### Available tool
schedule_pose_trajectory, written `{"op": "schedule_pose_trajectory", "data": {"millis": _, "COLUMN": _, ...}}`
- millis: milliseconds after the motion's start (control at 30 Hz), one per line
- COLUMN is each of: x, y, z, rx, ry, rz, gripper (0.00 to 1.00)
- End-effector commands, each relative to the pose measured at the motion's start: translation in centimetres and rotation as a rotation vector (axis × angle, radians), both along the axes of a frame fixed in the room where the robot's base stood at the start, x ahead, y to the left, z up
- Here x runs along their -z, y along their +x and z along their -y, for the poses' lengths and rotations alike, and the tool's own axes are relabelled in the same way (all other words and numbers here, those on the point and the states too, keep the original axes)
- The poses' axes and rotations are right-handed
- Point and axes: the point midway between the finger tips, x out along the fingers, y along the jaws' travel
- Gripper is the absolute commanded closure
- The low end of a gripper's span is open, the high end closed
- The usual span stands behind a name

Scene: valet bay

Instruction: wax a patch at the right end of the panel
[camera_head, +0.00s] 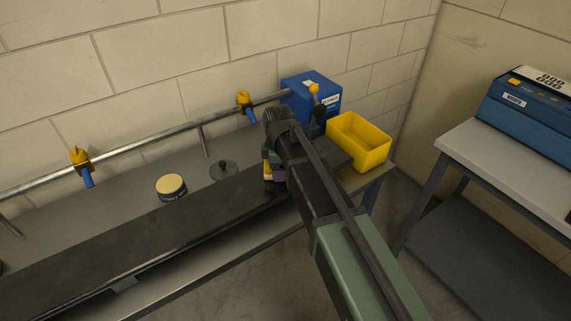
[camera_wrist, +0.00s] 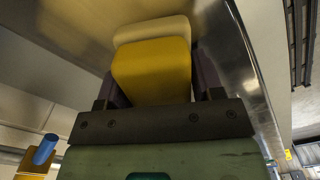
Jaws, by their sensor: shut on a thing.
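My gripper (camera_head: 273,171) is shut on a yellow applicator block with a pale pad (camera_head: 267,168), over the right part of the long dark glossy panel (camera_head: 130,240). In the wrist view the yellow block (camera_wrist: 152,70) sits between the two fingers of my gripper (camera_wrist: 155,88), its pale pad facing the shiny panel surface (camera_wrist: 240,75). The pad is at or very close to the panel; I cannot tell if it touches. A round dark tin with a cream top (camera_head: 171,187) stands behind the panel. My arm hides part of the panel's right end.
A grey disc like a lid (camera_head: 223,171) lies right of the tin. A yellow bin (camera_head: 372,157) and a blue box (camera_head: 297,88) stand at the bench's right end. A metal pipe (camera_head: 140,143) with yellow-and-blue fittings runs along the back. A side table (camera_head: 465,150) carries a blue case (camera_head: 525,110).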

Motion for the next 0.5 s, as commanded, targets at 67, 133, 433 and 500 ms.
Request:
{"op": "schedule_pose_trajectory", "data": {"millis": 67, "x": 0.0, "y": 0.0, "z": 0.0, "rx": 0.000, "ry": 0.000, "rz": 0.000, "gripper": 0.58}}
{"op": "schedule_pose_trajectory", "data": {"millis": 133, "x": 0.0, "y": -0.1, "z": -0.2, "rx": 0.000, "ry": 0.000, "rz": 0.000, "gripper": 0.58}}
{"op": "schedule_pose_trajectory", "data": {"millis": 433, "x": 0.2, "y": -1.6, "z": -2.6, "rx": -0.002, "ry": 0.000, "rz": 0.000, "gripper": 0.58}}
{"op": "schedule_pose_trajectory", "data": {"millis": 500, "x": 0.2, "y": -1.7, "z": -2.9, "rx": -0.001, "ry": 0.000, "rz": 0.000, "gripper": 0.58}}
